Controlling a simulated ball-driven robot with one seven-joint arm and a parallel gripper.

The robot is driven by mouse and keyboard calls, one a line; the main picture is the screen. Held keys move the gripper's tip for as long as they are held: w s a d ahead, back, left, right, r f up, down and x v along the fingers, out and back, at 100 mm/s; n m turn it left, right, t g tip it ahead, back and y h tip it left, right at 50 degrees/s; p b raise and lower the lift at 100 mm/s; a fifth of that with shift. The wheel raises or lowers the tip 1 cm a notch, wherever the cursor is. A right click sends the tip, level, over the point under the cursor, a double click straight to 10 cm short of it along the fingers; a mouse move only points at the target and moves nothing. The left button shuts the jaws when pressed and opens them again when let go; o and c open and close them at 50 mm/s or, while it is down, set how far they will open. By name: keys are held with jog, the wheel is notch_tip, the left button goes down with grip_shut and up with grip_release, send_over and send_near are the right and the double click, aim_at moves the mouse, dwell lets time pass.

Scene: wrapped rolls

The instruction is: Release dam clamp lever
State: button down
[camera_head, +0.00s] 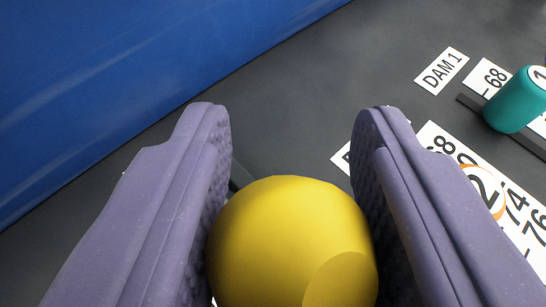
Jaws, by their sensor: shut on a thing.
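A yellow rounded knob (290,240) fills the lower middle of the camera view, and it looks like the end of a lever. My gripper (290,135) has two purple padded fingers, one on each side of the knob. The fingers are shut on the knob, with their textured inner faces against its sides. A short dark piece (240,175) shows behind the knob, mostly hidden by it. What the knob is fixed to is hidden.
A blue surface (130,80) lies at the upper left beside a dark grey panel (300,90). A "DAM 1" label (442,71) and a teal knob (516,102) by a slot are at the upper right. A white number scale (500,200) lies behind the right finger.

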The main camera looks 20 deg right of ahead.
jog(key=shift+d+r, duration=0.15)
jog(key=shift+d, duration=0.2)
jog(key=c, duration=0.7)
grip_release()
jog(key=shift+s+r, duration=0.1)
jog(key=shift+s, duration=0.15)
jog(key=shift+s+d+r, duration=0.1)
jog(key=shift+s+d, duration=0.05)
jog(key=p+v, duration=0.1)
jog(key=v, duration=0.2)
jog(key=p+v, duration=0.2)
jog(key=v, duration=0.2)
jog(key=shift+a, duration=0.25)
jog(key=shift+s+a, duration=0.1)
jog(key=shift+s, duration=0.15)
